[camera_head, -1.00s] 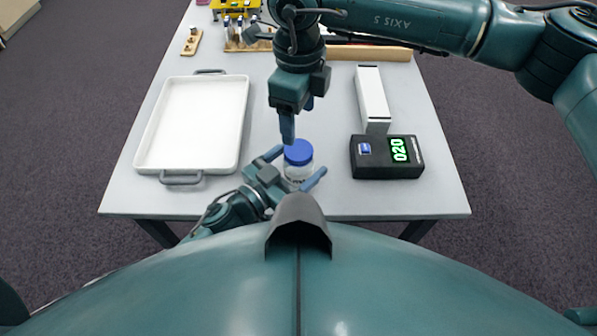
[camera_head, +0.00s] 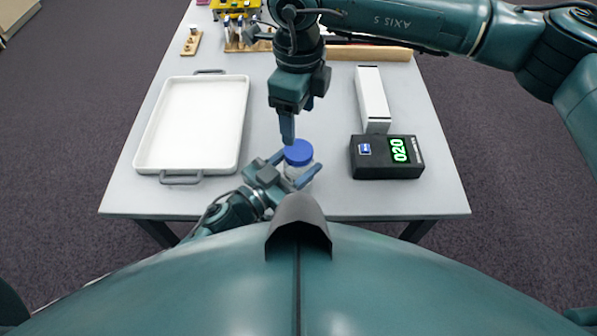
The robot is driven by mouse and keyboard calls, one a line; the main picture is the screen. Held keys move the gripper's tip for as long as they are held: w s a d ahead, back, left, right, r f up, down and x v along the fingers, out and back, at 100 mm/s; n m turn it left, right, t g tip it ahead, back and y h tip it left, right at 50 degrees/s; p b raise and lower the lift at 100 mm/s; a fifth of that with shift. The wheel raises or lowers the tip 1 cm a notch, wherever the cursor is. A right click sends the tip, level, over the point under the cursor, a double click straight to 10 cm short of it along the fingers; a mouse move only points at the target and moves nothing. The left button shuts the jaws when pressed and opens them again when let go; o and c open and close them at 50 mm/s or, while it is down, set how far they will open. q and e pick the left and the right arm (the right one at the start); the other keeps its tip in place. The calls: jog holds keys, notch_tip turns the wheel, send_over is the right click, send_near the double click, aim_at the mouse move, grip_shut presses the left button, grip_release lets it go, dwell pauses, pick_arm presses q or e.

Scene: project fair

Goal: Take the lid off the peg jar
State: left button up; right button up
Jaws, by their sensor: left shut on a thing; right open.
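The peg jar (camera_head: 293,173) stands upright near the table's front edge, a clear jar with its blue lid (camera_head: 298,152) on top. My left gripper (camera_head: 296,171) is shut on the jar's body below the lid, one finger on each side, and hides part of the jar. My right gripper (camera_head: 289,126) is above and just behind the lid, pointing down. It is open and empty; one of its fingers is largely hidden by the gripper body.
A white tray (camera_head: 163,165) with grey handles lies left on the table (camera_head: 327,204). A black box with a green "020" display (camera_head: 360,171) and a long white box (camera_head: 372,97) are at right. Tool holders and a brown bar (camera_head: 368,53) are at the back.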

aim_at(298, 149)
pick_arm(q)
grip_shut()
pick_arm(e)
jog(key=shift+m, duration=0.3)
jog(key=m, duration=0.4)
jog(key=shift+m, duration=0.3)
jog(key=m, duration=0.6)
jog(key=shift+s+a, duration=0.1)
jog(key=m, duration=0.6)
jog(key=shift+m, duration=0.3)
jog(key=m, duration=0.4)
jog(key=shift+m, duration=0.3)
jog(key=shift+f, duration=4)
